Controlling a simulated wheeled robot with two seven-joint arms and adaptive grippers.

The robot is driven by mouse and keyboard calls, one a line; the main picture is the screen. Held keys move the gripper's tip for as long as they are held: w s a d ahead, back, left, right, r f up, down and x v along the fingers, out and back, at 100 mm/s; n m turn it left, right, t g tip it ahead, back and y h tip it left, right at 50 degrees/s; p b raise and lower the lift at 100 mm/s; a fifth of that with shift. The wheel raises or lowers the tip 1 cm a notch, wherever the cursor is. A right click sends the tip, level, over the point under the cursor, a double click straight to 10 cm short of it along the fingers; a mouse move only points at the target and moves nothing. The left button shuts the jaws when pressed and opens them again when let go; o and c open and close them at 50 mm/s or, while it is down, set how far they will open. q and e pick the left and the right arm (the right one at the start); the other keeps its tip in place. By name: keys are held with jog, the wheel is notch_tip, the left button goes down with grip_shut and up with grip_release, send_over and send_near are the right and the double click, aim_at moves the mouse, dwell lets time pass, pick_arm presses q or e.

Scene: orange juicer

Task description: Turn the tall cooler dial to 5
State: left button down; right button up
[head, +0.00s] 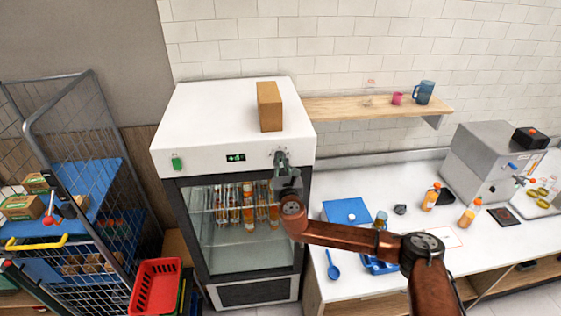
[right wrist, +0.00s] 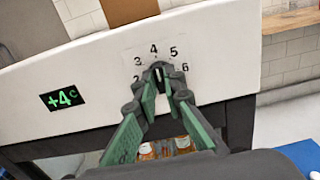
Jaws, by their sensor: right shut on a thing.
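The tall cooler (head: 165,130) is a white-topped, glass-fronted cabinet left of the counter. Its dial (right wrist: 158,70) is on the white front panel, with printed numbers around it; 3, 4, 5 and 6 are readable in the right wrist view. My right gripper (head: 281,160) is shut on the dial, its green-padded fingers (right wrist: 160,85) on either side of it. The green display (right wrist: 63,98) left of the dial reads +4°C. My left gripper is not in view.
A cardboard box (head: 269,107) stands on the cooler top. Bottles (head: 228,203) stand behind the glass. A wire cart (head: 88,205) and red basket (head: 156,287) are at left. The white counter (head: 345,285) at right holds a blue board (head: 346,211) and orange bottles.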

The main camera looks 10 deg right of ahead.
grip_shut()
jog(key=shift+f+m+b, duration=0.1)
jog(key=shift+m+b, duration=0.25)
jog(key=shift+m, duration=0.15)
jog(key=m+b, duration=0.1)
jog(key=m, duration=0.1)
jog(key=shift+m+b, duration=0.4)
jog(key=shift+d+m+b, duration=0.15)
jog(key=shift+m+b, duration=0.85)
jog(key=shift+m, duration=1.4)
